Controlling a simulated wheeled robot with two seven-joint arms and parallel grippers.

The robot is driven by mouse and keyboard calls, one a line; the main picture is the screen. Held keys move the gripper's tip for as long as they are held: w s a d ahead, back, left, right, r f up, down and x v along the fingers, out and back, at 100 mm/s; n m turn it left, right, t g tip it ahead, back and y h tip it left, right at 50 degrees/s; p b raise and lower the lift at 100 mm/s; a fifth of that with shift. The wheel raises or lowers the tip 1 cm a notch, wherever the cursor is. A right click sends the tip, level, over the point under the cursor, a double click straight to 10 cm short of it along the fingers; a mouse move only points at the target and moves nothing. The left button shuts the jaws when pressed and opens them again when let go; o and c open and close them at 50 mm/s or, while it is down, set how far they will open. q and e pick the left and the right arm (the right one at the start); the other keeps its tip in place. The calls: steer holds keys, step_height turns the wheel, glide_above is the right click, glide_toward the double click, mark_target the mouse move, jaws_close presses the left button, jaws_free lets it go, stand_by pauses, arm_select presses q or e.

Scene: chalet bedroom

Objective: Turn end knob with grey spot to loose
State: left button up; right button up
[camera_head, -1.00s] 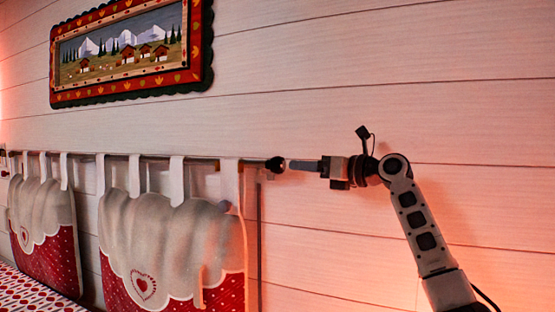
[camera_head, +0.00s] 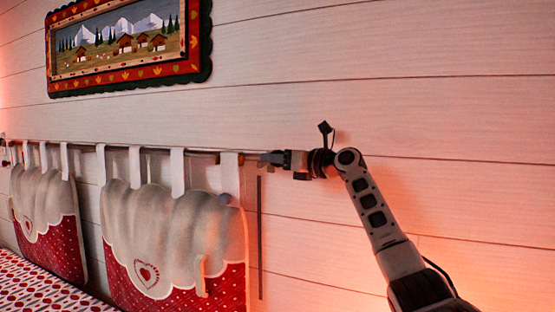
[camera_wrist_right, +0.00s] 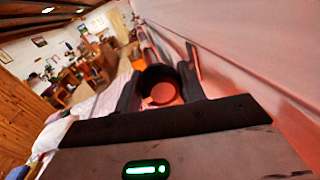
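The dark round end knob (camera_wrist_right: 161,84) sits between the two fingers of my right gripper (camera_wrist_right: 160,78) in the right wrist view. Its front face looks reddish; I cannot make out a grey spot. Little or no gap shows between knob and fingers, so I cannot tell whether they press on it. In the head view my right gripper (camera_head: 265,158) is at the right end of the thin wall rod (camera_head: 205,153), and its fingers cover the knob. My left gripper is not in view.
Two red and cream cushions, one near (camera_head: 172,235) and one farther left (camera_head: 45,215), hang from the rod by white straps. A framed picture (camera_head: 130,50) hangs above. The wall to the right is clear.

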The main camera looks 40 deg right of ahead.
steer(key=shift+c, duration=0.9)
steer(key=shift+n, duration=1.1)
steer(key=n+y, duration=0.1)
steer(key=n, duration=0.2)
steer(key=shift+t, duration=0.4)
steer(key=shift+f+n, duration=0.1)
steer(key=shift+n, duration=0.8)
